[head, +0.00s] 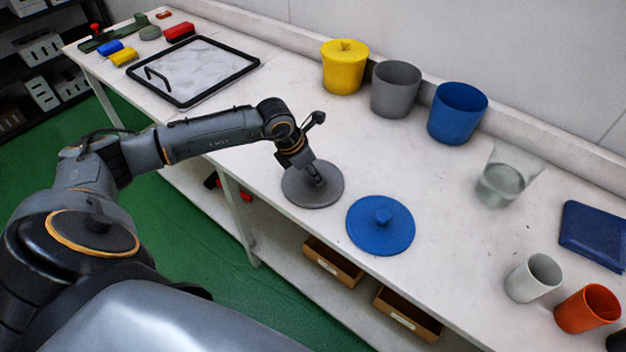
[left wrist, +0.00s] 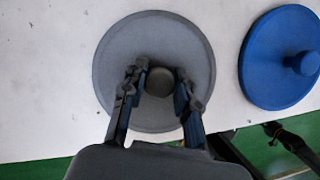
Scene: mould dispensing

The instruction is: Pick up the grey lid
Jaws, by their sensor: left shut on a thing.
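The grey lid (head: 300,188) is a round flat disc near the front edge of the white table. My left gripper (head: 317,178) is over it, shut on its knob. In the left wrist view the grey lid (left wrist: 120,55) lies under the fingers, and its round dark knob (left wrist: 160,82) sits between the fingertips of the left gripper (left wrist: 160,85). I cannot tell whether the lid touches the table. My right gripper is not in view.
A blue lid (head: 381,228) lies just right of the grey one. Behind stand a lidded yellow pot (head: 345,68), an open grey pot (head: 396,90) and an open blue pot (head: 457,112). A clear beaker (head: 503,178), a white cup (head: 534,278) and an orange cup (head: 588,308) stand to the right.

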